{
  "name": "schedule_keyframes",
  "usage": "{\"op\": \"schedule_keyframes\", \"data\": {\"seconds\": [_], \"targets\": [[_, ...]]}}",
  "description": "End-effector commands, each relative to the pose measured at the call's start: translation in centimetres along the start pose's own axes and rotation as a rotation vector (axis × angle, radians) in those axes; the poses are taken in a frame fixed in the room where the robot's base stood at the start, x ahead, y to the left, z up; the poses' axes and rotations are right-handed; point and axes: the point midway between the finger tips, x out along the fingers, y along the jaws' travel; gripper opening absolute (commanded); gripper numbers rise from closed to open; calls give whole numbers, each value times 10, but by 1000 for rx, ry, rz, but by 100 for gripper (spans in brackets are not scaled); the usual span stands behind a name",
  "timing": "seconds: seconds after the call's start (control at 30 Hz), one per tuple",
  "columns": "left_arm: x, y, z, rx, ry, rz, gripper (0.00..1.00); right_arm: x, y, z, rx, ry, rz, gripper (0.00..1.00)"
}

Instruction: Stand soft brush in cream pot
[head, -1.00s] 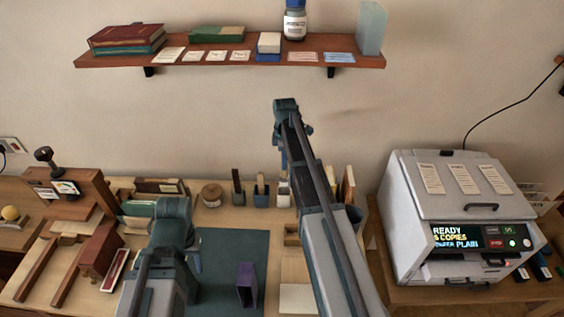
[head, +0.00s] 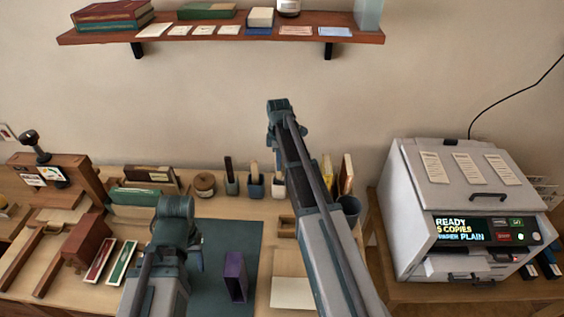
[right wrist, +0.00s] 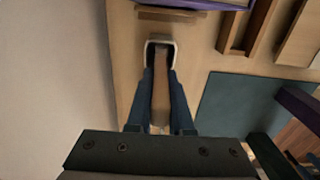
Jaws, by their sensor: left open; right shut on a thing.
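The cream pot (head: 278,188) stands at the back of the workbench, at the right end of a row of small pots. It also shows in the right wrist view (right wrist: 150,41), with a dark opening. My right gripper (right wrist: 161,76) is shut on the soft brush (right wrist: 160,96), which has a brown, wood-coloured handle. The far end of the brush overlaps the pot's opening; I cannot tell how deep it reaches. In the head view my right gripper (head: 274,148) is above the cream pot. My left gripper (head: 178,262) is low over the bench by the dark mat; its fingers are mostly hidden.
A dark pot (head: 231,186) and a blue pot (head: 255,190), each with a tool, stand left of the cream pot. A purple holder (head: 235,277) stands on the mat (head: 219,245). A wooden divider (head: 287,226) and a grey printer (head: 465,210) are to the right.

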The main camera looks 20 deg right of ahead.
Motion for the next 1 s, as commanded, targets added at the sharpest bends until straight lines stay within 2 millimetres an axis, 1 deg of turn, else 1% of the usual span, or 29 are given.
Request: {"op": "schedule_keyframes", "data": {"seconds": [0.03,0.13,0.47,0.5,0.57,0.6,0.7,1.0], "targets": [[6,0,0,0,0,0,50,6,-1,-2,0,0,0,0],[9,1,0,0,0,0,50,9,-1,-4,1,0,0,0],[9,1,0,0,0,0,50,9,-2,-5,1,0,0,0],[9,1,0,0,0,0,50,9,-2,-5,1,0,0,21],[9,1,0,0,0,0,50,9,-2,-5,1,0,0,32],[9,1,0,0,0,0,50,9,-2,-5,1,0,0,39],[9,1,0,0,0,0,50,9,-2,-5,1,0,0,54],[9,1,0,0,0,0,50,9,-2,-5,1,0,0,54]]}}
